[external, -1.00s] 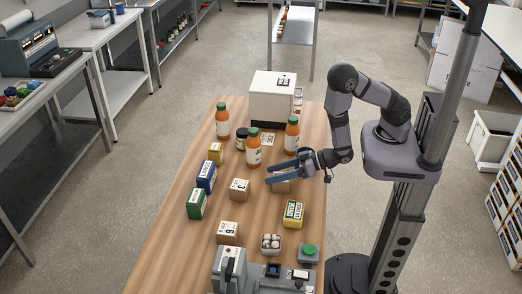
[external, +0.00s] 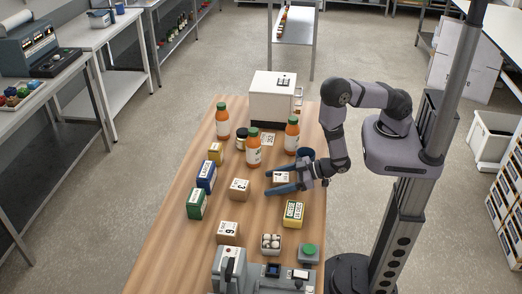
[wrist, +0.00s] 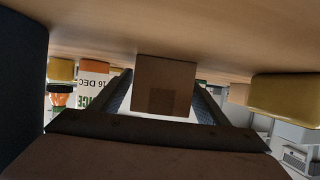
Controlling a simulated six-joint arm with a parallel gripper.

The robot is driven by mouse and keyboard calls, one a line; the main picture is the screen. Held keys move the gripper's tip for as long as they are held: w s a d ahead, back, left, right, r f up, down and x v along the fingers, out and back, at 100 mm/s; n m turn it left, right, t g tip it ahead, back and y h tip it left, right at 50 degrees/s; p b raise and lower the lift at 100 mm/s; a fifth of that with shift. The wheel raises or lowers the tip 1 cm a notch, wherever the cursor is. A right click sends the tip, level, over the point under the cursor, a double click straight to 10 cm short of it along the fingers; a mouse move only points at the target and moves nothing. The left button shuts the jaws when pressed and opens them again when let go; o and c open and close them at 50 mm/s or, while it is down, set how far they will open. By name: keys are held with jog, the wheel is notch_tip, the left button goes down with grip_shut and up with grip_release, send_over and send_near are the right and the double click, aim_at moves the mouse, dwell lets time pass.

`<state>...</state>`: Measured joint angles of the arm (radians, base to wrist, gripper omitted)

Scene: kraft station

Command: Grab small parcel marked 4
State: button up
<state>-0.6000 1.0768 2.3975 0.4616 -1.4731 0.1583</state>
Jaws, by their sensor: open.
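A small brown parcel (external: 281,176) with a white label stands on the wooden table at mid-right; its number is too small to read surely. My gripper (external: 271,182) is open and low at the table, its blue fingers on either side of this parcel. In the wrist view the brown parcel (wrist: 165,85) sits between the two spread fingers, with its plain side facing me. I cannot tell whether either finger touches it. Other small parcels stand to its left (external: 239,189), nearer the front (external: 228,232), and at the back among the bottles (external: 267,139).
Orange bottles (external: 254,150) and a dark jar (external: 242,139) stand behind and left. A yellow-green box (external: 293,213) is close in front. A blue box (external: 206,176) and a green box (external: 196,204) are at left. A grey machine (external: 235,270) fills the front.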

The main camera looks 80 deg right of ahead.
jog(key=shift+w+f, duration=0.2)
jog(key=shift+w, duration=0.3)
jog(key=c, duration=1.2)
jog(key=shift+r, duration=0.15)
jog(key=shift+r, duration=4.9)
